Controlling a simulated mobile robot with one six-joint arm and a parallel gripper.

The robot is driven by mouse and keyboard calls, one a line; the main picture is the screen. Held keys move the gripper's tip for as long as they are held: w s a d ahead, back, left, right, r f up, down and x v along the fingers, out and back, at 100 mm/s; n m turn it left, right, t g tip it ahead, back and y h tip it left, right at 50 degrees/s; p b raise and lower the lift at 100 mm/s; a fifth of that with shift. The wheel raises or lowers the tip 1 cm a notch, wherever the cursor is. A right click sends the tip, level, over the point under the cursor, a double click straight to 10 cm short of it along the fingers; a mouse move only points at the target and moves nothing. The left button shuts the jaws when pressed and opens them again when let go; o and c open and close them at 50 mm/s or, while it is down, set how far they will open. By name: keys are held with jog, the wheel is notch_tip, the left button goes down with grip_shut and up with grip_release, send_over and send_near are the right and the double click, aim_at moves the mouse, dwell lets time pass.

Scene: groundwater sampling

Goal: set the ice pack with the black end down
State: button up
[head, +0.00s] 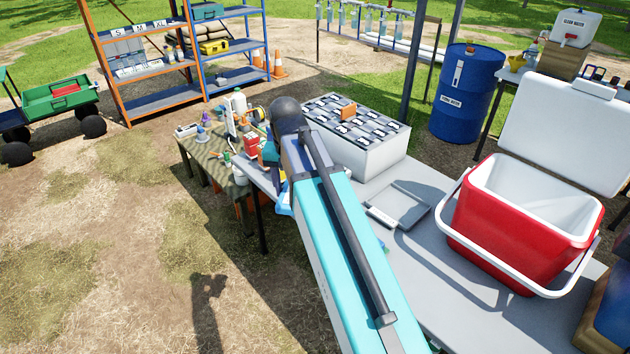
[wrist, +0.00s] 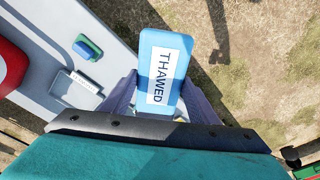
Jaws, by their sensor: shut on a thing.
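A light blue ice pack (wrist: 166,42) with a white label reading THAWED is in my gripper (wrist: 157,95) in the wrist view. My gripper is shut on it, with a grey finger on each side. The pack is over the table's edge, with bare ground behind it. I see no black end on it; its lower end is hidden behind my gripper. In the head view my arm hides most of my gripper, and a bit of light blue (head: 284,198) shows beside it. A smaller blue and green block (wrist: 87,47) lies on the grey table (wrist: 118,45).
A shallow grey tray (head: 411,223) with a label lies on the table. An open red cooler (head: 512,236) stands right of it. A white box with a gridded top (head: 366,158) stands at the back. A cluttered side table (head: 200,160) is beyond my arm.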

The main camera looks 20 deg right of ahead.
jog(key=n, duration=0.1)
jog(key=a+n, duration=0.1)
jog(key=shift+s+a+f+n, duration=0.2)
jog(key=shift+s+a+n, duration=0.1)
jog(key=shift+a+n+y, duration=0.15)
jog(key=shift+n, duration=0.7)
jog(key=shift+a+n+y, duration=0.1)
jog(key=shift+n+y, duration=0.05)
jog(key=shift+n, duration=0.7)
jog(key=shift+s, duration=0.15)
